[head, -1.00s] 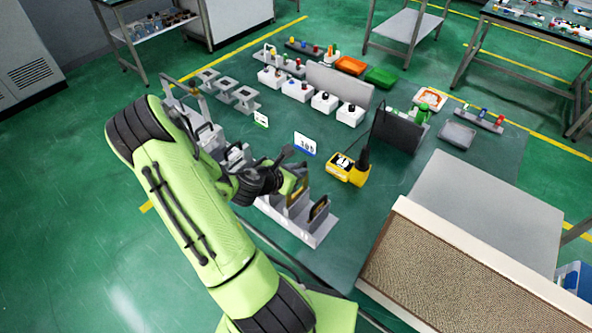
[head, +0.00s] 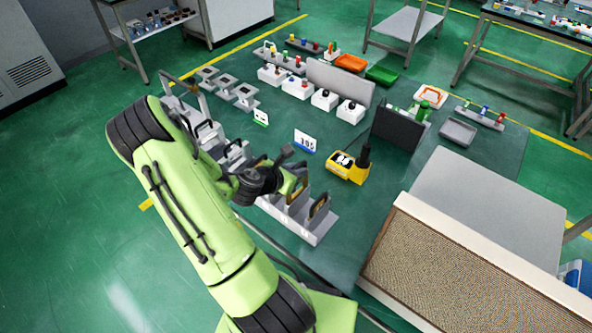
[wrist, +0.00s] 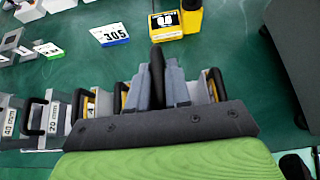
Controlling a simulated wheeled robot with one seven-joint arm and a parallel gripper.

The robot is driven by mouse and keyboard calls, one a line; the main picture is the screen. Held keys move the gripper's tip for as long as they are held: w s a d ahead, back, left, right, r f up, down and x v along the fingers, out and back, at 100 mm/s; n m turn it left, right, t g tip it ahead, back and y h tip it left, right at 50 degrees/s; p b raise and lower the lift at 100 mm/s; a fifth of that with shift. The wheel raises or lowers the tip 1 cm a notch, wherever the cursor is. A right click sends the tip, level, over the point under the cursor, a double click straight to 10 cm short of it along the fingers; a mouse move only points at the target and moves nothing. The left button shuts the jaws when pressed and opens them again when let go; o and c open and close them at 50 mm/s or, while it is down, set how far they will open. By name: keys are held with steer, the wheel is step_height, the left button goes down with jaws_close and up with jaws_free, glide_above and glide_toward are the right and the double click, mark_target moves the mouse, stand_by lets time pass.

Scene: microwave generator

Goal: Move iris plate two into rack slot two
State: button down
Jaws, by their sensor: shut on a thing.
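My gripper (head: 286,180) is over the left part of a light grey slotted rack (head: 312,238) in the head view. In the wrist view its grey fingers (wrist: 168,80) are shut at the middle, around a dark upright handle (wrist: 157,70) of a plate. The plate's body is mostly hidden by my gripper, and I cannot tell whether it is in a slot. Another dark plate with a gold-brown face (head: 319,207) stands upright in the rack to the right. Black-handled plates with yellow edges show beside the fingers at left (wrist: 90,104) and right (wrist: 214,85). Plate numbers are not legible.
Plates marked in mm (wrist: 52,122) stand in a grey rack at left. A card reading 305 (head: 305,141) and a yellow meter (head: 349,167) lie beyond my gripper. A dark upright panel (head: 398,127) stands to the right.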

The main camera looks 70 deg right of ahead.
steer(key=shift+f+b, duration=2.95)
steer(key=shift+f, duration=0.9)
steer(key=c, duration=1)
jaws_free()
steer(key=shift+f, duration=0.1)
steer(key=p+v, duration=1.2)
steer(key=v, duration=0.4)
steer(key=shift+f, duration=0.1)
